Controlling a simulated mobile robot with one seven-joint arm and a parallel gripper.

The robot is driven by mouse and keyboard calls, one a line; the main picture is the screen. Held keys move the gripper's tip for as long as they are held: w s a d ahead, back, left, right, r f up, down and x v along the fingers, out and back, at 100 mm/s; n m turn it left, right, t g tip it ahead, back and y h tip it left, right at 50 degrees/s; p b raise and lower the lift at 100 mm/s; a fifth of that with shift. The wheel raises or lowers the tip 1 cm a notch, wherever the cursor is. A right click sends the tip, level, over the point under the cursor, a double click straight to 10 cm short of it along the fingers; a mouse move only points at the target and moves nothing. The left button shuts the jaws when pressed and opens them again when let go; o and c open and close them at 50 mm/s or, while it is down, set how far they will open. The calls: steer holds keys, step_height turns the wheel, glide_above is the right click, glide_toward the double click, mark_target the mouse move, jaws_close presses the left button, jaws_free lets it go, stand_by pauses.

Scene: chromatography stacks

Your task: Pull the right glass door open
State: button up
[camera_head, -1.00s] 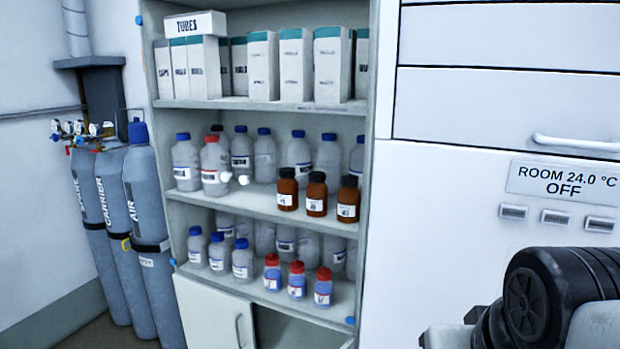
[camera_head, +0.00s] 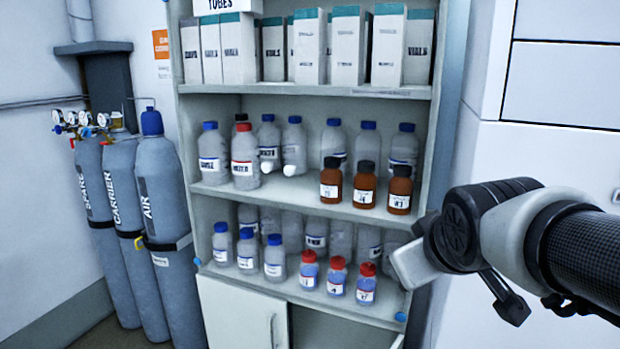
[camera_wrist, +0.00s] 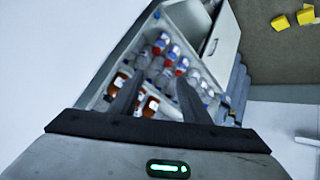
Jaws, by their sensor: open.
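The tall cabinet (camera_head: 435,130) stands in the middle of the head view, with bottles and boxes on its shelves. Its glass is so clear that I cannot make out the door edges. Two small white knobs, a left knob (camera_head: 266,168) and a right knob (camera_head: 289,170), show close together in front of the middle-shelf bottles. The right glass door appears shut. My gripper (camera_wrist: 158,88) is open and empty in the wrist view, pointing towards the shelves. In the head view, my arm comes in from the right beside the cabinet's right edge, and its fingers cannot be made out.
Grey gas cylinders (camera_head: 165,235) stand left of the cabinet. Below the shelves is a white cupboard door (camera_head: 243,318) with a dark opening beside it. A white wall unit (camera_head: 560,90) is on the right. Yellow objects (camera_wrist: 295,20) show at the wrist view's upper right.

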steer(key=w+a+n+t+y+b, duration=0.1)
steer(key=w+a+n+t+b, duration=0.15)
steer(key=w+n, duration=0.45)
steer(key=w+a+n+t+y+b, duration=0.1)
steer(key=w+a+n+t+b, duration=0.2)
steer(key=w, duration=0.7)
steer(key=n+t+y+b, duration=0.1)
steer(key=n+y, duration=0.5)
steer(key=n, duration=0.2)
glide_toward(291, 171)
steer(key=p+x, duration=0.2)
steer(key=x, duration=0.7)
jaws_close()
